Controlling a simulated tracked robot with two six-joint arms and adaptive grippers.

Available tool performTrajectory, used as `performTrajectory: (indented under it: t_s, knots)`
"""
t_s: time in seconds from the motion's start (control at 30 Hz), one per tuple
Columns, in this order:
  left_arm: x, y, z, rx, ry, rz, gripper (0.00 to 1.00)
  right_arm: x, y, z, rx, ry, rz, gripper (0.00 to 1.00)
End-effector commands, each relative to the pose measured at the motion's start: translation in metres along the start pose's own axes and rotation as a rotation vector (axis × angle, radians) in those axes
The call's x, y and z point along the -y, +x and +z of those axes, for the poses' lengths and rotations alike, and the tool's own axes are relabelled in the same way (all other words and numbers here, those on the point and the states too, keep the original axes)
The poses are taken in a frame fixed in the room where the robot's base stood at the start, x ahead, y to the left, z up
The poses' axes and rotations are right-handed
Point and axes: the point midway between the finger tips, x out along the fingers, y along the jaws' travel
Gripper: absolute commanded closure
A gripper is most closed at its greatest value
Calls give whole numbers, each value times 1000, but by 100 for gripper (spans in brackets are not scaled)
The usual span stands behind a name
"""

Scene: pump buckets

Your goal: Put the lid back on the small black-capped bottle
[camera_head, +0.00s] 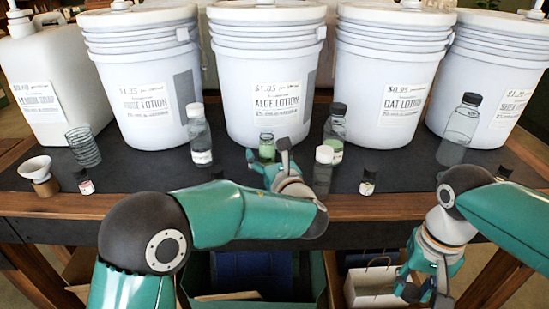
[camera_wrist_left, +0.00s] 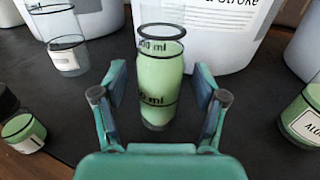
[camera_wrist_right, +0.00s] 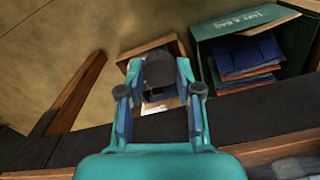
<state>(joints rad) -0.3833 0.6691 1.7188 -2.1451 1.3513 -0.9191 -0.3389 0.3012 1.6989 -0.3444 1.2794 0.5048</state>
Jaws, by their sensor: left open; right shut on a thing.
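An open-topped clear container of green liquid (camera_head: 266,148), with a dark rim and ml marks, stands upright on the black counter. It also shows in the left wrist view (camera_wrist_left: 160,85). My left gripper (camera_head: 268,158) is open, with its fingers on either side of this container. I cannot tell whether they touch it. My right gripper (camera_head: 422,290) is shut on a round black lid (camera_wrist_right: 158,70), held out in front of the counter's front edge and below its top. In the left wrist view, a small bottle of green liquid (camera_wrist_left: 22,132) with a black top stands at the left.
Several white lotion buckets (camera_head: 265,75) line the back. A black-capped aloe bottle (camera_head: 336,122) and a white-capped bottle (camera_head: 323,172) stand right of the left gripper. A clear bottle (camera_head: 200,135), an empty glass (camera_head: 83,146) and a small bottle (camera_head: 368,183) stand around. A paper bag (camera_head: 372,285) is below.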

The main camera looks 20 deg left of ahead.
Motion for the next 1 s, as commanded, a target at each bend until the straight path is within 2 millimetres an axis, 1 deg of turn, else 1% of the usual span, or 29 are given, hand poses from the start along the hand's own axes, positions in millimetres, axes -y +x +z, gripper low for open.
performTrajectory:
  t_s: [0.1, 0.47, 0.5, 0.53, 0.7, 0.8, 0.87, 1.0]
  knots:
    - [0, 0, 0, 0, 0, 0, 28, 0, 0, 0, 0, 0, 0, 76]
    - [0, 0, 0, 0, 0, 0, 88, 0, 0, 0, 0, 1, 0, 76]
    - [0, 0, 0, 0, 0, 0, 95, 0, 0, 0, 0, 1, 0, 76]
    - [0, 0, 0, 1, -1, 0, 98, 0, 0, 0, 0, 1, 0, 76]
    - [0, 0, 0, 1, -1, 0, 98, 0, 0, 0, 0, 1, 0, 76]
    - [1, -1, 4, 2, -2, -1, 98, 0, -2, 0, 0, 1, 0, 76]
    - [1, -1, 9, 2, -3, -1, 98, -1, -4, 0, 0, 1, 0, 76]
    - [0, -1, 32, 4, -6, 0, 98, -1, -12, 0, 0, 1, 0, 76]
